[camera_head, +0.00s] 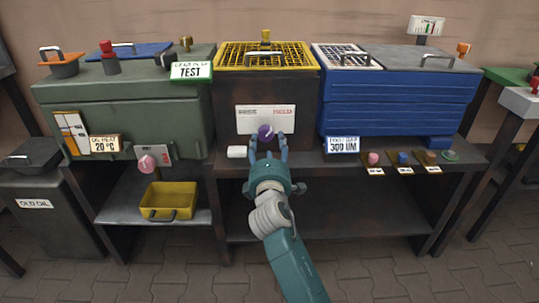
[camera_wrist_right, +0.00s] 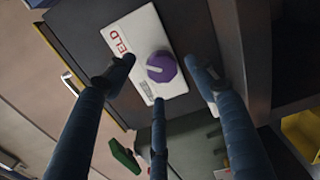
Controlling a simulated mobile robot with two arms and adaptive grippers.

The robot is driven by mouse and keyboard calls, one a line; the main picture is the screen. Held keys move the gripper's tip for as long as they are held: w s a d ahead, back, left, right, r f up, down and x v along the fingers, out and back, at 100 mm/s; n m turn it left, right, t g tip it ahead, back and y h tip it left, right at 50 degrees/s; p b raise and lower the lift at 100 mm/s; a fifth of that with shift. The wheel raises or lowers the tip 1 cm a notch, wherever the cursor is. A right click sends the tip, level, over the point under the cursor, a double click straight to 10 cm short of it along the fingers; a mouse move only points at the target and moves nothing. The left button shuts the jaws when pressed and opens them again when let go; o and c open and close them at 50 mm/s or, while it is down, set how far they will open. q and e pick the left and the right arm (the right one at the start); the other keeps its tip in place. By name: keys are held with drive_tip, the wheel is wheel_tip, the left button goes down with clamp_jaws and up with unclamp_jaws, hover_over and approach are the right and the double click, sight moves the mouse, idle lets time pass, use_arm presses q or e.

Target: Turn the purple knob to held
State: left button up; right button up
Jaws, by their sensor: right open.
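The purple knob (camera_head: 265,132) sits on a white plate (camera_head: 281,119) with red "HELD" lettering at its right side, on the front of the dark box under the yellow grate. In the wrist view the purple knob (camera_wrist_right: 161,67) has a pale pointer mark, and the white plate (camera_wrist_right: 125,36) lies behind it. My right gripper (camera_head: 268,143) reaches up to the knob from below with its fingers apart. In the wrist view my right gripper (camera_wrist_right: 160,75) has its fingers spread around the knob, with gaps between fingers and knob. My left gripper is not in view.
A white cylinder (camera_head: 237,152) lies on the ledge just left of my right gripper. A "300 UM" sign (camera_head: 342,145) stands to the right. A pink knob (camera_head: 147,163) and a yellow tray (camera_head: 169,201) are at the left. The shelf (camera_head: 330,222) below is bare.

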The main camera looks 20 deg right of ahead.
drive_tip(key=shift+v, duration=2.8)
drive_tip(key=shift+d, duration=0.1)
